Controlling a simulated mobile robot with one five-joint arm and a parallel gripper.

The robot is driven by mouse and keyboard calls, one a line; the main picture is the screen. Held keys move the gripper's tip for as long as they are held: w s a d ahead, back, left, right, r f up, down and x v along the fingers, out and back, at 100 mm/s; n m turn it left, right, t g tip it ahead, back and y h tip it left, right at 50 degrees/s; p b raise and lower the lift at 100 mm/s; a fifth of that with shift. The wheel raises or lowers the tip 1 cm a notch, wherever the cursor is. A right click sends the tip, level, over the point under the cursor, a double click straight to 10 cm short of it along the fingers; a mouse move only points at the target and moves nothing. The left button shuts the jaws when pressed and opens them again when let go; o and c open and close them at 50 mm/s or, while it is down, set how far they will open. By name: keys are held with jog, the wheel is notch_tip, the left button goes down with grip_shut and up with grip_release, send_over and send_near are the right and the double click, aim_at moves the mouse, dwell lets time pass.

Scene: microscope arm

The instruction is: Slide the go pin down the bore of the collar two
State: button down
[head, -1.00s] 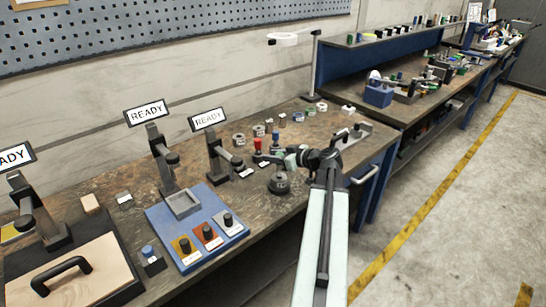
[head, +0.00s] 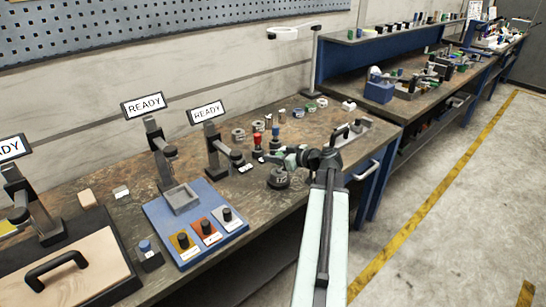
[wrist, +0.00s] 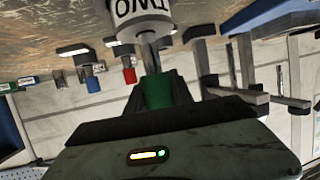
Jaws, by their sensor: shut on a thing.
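In the wrist view, a white and grey collar marked TWO (wrist: 141,10) is at the top, upside down in the picture. The go pin has a silver shank (wrist: 150,52) and a green grip (wrist: 167,92). My gripper (wrist: 165,106) is shut on the green grip. The shank's far end meets the collar at its open side; how deep it sits in the bore is hidden. In the head view, my gripper (head: 287,156) is low over the bench, above a round grey piece (head: 279,178). I cannot read its marking there.
Red (head: 257,140) and blue (head: 276,133) handled pins stand just behind my gripper. Several rings stand farther back. A stand with a READY sign (head: 208,111) is to the left, beside a blue fixture board (head: 232,232). The bench's front edge is close on the right.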

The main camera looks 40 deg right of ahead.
jog(key=shift+f+b, duration=1.15)
jog(key=shift+f, duration=0.05)
jog(key=c, duration=1)
grip_release()
jog(key=p+v, duration=0.2)
jog(key=v, duration=0.5)
jog(key=shift+s+d+r+p, duration=0.1)
jog(key=shift+s+r+p, duration=0.05)
jog(key=shift+s+p, duration=0.25)
